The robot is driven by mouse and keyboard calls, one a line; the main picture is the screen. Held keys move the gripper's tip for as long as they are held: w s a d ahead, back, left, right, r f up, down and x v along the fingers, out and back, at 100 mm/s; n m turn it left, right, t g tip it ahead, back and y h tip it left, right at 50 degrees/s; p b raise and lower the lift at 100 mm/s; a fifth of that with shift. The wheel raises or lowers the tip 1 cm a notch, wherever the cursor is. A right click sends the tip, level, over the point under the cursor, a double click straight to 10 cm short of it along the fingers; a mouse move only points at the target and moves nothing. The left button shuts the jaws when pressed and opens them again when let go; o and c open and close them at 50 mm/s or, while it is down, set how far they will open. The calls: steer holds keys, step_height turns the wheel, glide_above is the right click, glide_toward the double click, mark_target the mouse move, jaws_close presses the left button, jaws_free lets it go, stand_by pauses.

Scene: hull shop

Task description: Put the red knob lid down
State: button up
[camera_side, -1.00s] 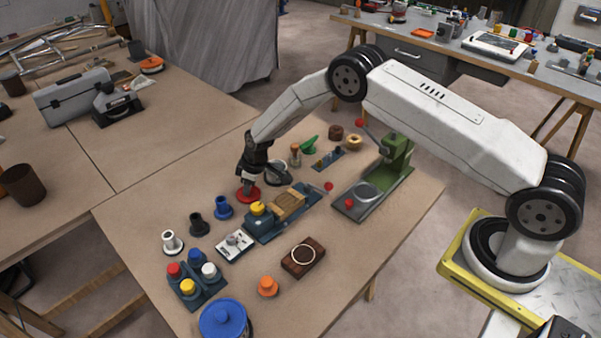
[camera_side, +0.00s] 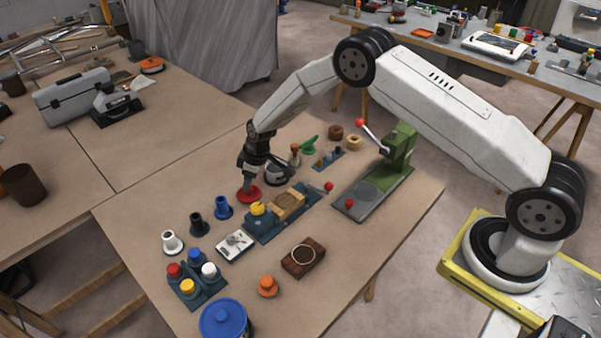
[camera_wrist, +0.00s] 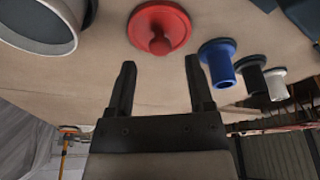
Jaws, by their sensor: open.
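The red knob lid (camera_side: 249,194) lies on the brown table, at the far end of the row of blue, black and white pieces. In the wrist view the red knob lid (camera_wrist: 160,28) shows as a round disc with a knob in its middle. My gripper (camera_side: 247,172) is just above the lid in the side view. In the wrist view my gripper (camera_wrist: 158,72) has its two fingers wide apart with nothing between them, and the lid lies beyond the fingertips, apart from them.
A blue flanged piece (camera_side: 223,207) stands beside the lid, then a black one (camera_side: 199,223) and a white one (camera_side: 172,241). A grey round pot (camera_wrist: 38,22) is close on the lid's other side. Bare table lies behind the lid.

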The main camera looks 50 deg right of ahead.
mark_target(261, 195)
steer(key=v, duration=0.9)
stand_by(0.4)
steer(key=shift+r, duration=0.1)
steer(key=s+d+r+m, duration=0.1)
steer(key=s+r+m, duration=0.1)
steer(key=s, duration=0.7)
steer(key=s+d+r+m+h, duration=0.1)
steer(key=s+r, duration=0.3)
steer(key=s, duration=0.6)
steer(key=s+d+r+m, duration=0.2)
steer(key=s+r+m, duration=0.1)
steer(key=s, duration=0.6)
steer(key=shift+s+d+r+m+h, duration=0.2)
steer(key=shift+s+d+m+h, duration=0.05)
steer(key=shift+d+m+h, duration=0.1)
